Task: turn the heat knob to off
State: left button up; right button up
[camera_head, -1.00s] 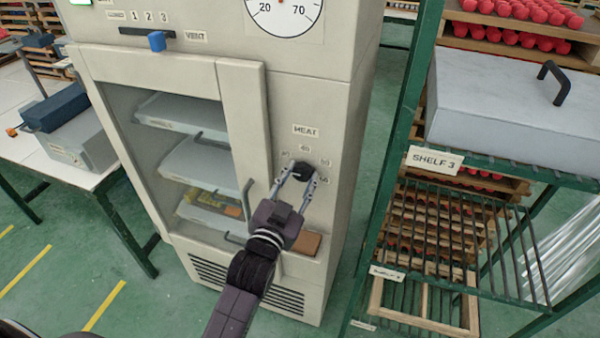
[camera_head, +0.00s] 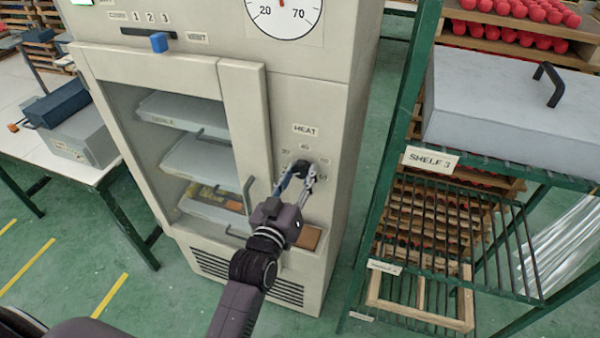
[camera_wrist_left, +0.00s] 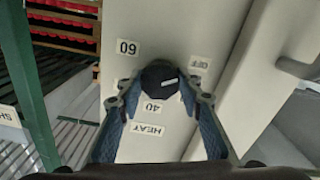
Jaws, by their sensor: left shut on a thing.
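The black heat knob (camera_head: 301,167) sits on the right front panel of the pale cabinet, below the HEAT label (camera_head: 305,130). My left gripper (camera_head: 298,178) is shut on the knob, one finger on each side. In the left wrist view the knob (camera_wrist_left: 160,77) lies between the blue-padded fingertips. Its white mark (camera_wrist_left: 169,82) points to the right of that view, slightly up, roughly toward the OFF label (camera_wrist_left: 200,65). The 60 label (camera_wrist_left: 127,47) and 40 label (camera_wrist_left: 153,107) also show. The fingers hide part of the dial. My right gripper is not in view.
The cabinet door (camera_head: 242,130) with its handle is left of the knob. A blue vent slider (camera_head: 158,42) and a temperature gauge (camera_head: 284,14) are above. A green shelf rack (camera_head: 395,130) stands close on the right. A table (camera_head: 100,170) is on the left.

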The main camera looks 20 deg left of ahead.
pick_arm(q)
jog(key=shift+f, duration=0.2)
jog(key=o, duration=1)
jog(key=shift+o, duration=0.8)
jog(key=shift+r, duration=0.15)
jog(key=s, duration=1.2)
jog(key=shift+a, duration=0.2)
